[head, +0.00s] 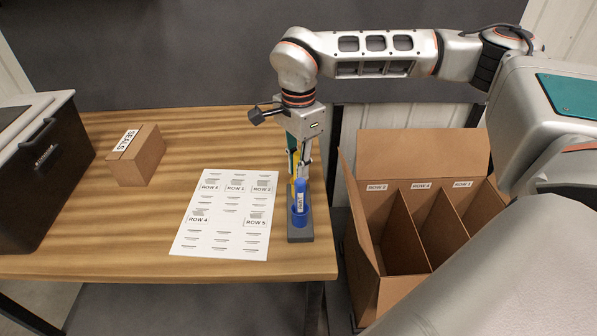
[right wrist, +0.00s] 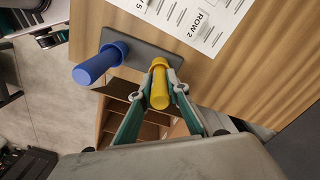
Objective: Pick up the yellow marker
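The yellow marker (right wrist: 159,86) stands upright in a dark grey holder (right wrist: 170,58), beside a blue marker (right wrist: 98,66). In the head view the yellow marker is mostly hidden behind the blue marker (head: 299,200) and my gripper; the holder (head: 301,236) sits at the table's right edge. My right gripper (head: 299,160) points down over the holder. In the right wrist view its two fingertips (right wrist: 160,78) lie close against both sides of the yellow marker and appear shut on it. My left gripper is not in view.
A white sheet (head: 185,243) with row labels lies left of the holder. A seals box (head: 147,161) and a black bin (head: 60,165) stand further left. A divided cardboard box (head: 411,150) with labelled rows stands right of the table, across a gap.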

